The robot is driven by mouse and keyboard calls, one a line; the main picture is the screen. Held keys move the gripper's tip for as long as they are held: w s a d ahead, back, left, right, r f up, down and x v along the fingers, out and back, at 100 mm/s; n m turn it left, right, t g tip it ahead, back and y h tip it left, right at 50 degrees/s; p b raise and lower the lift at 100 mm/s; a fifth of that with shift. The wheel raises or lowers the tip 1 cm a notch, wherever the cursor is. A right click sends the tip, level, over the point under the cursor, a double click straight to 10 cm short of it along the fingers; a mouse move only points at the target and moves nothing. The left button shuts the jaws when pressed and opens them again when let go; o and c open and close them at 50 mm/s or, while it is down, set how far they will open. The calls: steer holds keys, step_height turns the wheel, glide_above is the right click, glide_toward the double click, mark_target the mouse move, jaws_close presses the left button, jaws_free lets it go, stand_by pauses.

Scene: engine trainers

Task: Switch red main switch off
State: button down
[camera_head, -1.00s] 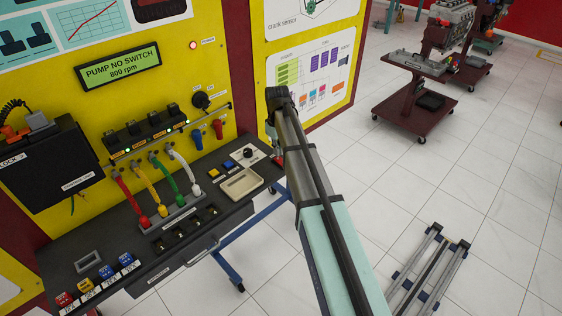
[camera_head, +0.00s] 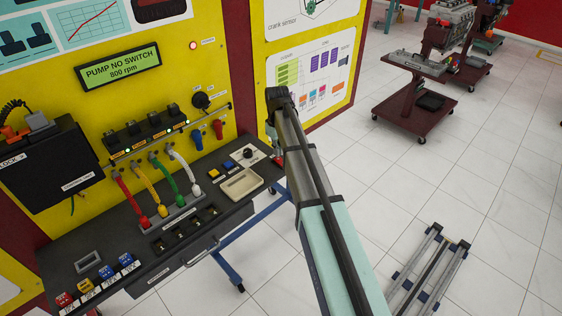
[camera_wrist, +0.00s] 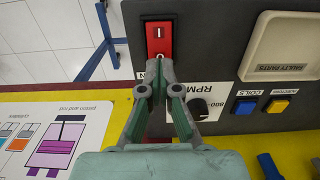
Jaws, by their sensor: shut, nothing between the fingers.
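The red main switch (camera_wrist: 157,36) is a red rocker in a black frame, near the top of the wrist view. Its "I" mark is at the far end, and the "O" mark shows just by my fingertips. My gripper (camera_wrist: 160,66) is shut and empty, with its tips at the "O" end of the rocker. I cannot tell whether they press on it. In the head view my arm largely hides the switch and the gripper at the right end of the black console (camera_head: 132,218).
The RPM knob (camera_wrist: 198,108) is close beside the gripper, with blue (camera_wrist: 244,106) and yellow (camera_wrist: 277,106) buttons and a beige parts tray (camera_wrist: 285,45) farther right. The yellow panel (camera_head: 215,68) rises behind the console. Open tiled floor (camera_head: 460,180) lies to the right.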

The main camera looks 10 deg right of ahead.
mark_target(278, 159)
steer(key=shift+f+b, duration=0.45)
steer(key=shift+f, duration=0.75)
stand_by(0.6)
steer(key=shift+r, duration=0.1)
steer(key=shift+r+p, duration=2.1)
steer(key=shift+r, duration=1.35)
